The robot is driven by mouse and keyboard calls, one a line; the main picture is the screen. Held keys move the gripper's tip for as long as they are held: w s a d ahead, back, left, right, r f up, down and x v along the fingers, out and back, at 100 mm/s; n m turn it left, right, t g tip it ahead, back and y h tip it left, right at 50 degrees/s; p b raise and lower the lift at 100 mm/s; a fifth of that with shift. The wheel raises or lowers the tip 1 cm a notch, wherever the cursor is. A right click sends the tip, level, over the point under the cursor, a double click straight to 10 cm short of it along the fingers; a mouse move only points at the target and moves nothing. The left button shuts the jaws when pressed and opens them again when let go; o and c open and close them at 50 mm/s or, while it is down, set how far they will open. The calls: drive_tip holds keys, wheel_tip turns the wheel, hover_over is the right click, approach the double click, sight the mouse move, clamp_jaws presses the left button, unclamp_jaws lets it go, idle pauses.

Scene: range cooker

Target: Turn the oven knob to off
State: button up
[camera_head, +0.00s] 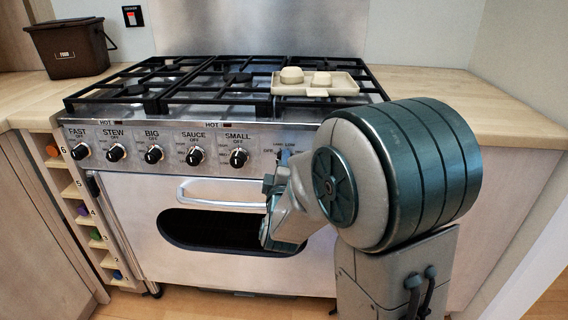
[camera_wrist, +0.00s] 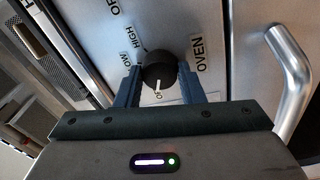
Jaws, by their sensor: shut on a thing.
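The oven knob (camera_wrist: 158,74) is a round black knob with a white pointer line, on the steel panel beside the "OVEN" label in the wrist view. Its pointer is toward the bottom of that picture, near a partly hidden label I cannot read for sure. "HIGH" and "LOW" labels lie to the upper left of the knob. My gripper (camera_wrist: 158,68) has one finger on each side of the knob and is shut on it. In the head view my gripper (camera_head: 280,172) is at the right end of the knob row and hides the oven knob.
Several other black knobs, such as the SMALL knob (camera_head: 238,158), line the panel to the left. The oven door handle (camera_head: 222,194) projects below; it also shows at the right in the wrist view (camera_wrist: 290,75). A tray (camera_head: 335,84) with two pale items stands on the hob.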

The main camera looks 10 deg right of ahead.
drive_tip(key=shift+f+n, duration=0.1)
drive_tip(key=shift+n, duration=0.2)
drive_tip(key=o, duration=1)
drive_tip(key=shift+s, duration=0.1)
